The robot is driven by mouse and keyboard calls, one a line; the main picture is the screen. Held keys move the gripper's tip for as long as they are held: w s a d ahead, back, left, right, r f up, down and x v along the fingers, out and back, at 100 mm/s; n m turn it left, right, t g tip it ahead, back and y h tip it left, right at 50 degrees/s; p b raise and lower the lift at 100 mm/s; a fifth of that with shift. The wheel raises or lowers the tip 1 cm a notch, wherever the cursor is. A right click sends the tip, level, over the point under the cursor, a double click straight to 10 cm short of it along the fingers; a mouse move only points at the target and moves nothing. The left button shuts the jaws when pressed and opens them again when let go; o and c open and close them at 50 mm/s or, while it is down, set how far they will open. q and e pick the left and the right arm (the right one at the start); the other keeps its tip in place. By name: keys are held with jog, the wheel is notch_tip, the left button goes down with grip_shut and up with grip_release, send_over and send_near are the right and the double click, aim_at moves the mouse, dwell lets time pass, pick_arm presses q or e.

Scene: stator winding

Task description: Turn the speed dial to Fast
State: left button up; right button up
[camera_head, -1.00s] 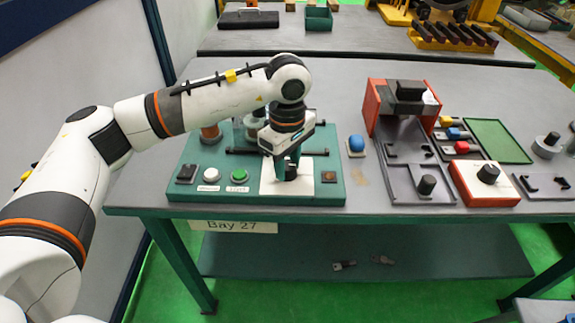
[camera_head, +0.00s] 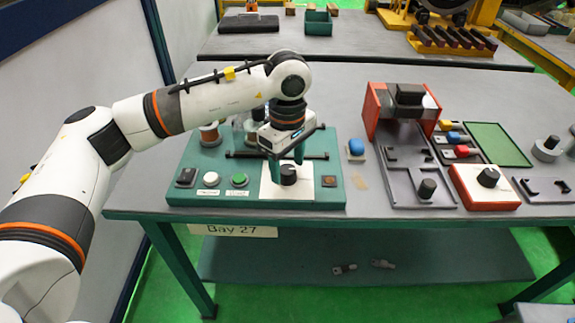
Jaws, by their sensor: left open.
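A black dial knob (camera_head: 288,175) stands on a white plate (camera_head: 272,189) on the green control panel (camera_head: 240,201). I cannot read a pointer or any Fast marking on it. My left gripper (camera_head: 286,160) points down just above this knob, with its fingers apart and nothing held between them. The fingers look clear of the knob's top. Another black knob (camera_head: 488,177) sits on a red box with a white top at the right. My right gripper is not in the picture.
The panel also has a white button (camera_head: 211,179), a green button (camera_head: 239,180) and a black switch (camera_head: 186,177). A blue-topped button (camera_head: 356,147) stands right of the panel. A red and grey fixture (camera_head: 400,110) and grey trays lie further right.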

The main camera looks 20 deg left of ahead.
aim_at(287, 169)
pick_arm(q)
notch_tip(287, 169, up, 11)
dwell(0.3)
jog(key=shift+f, duration=0.1)
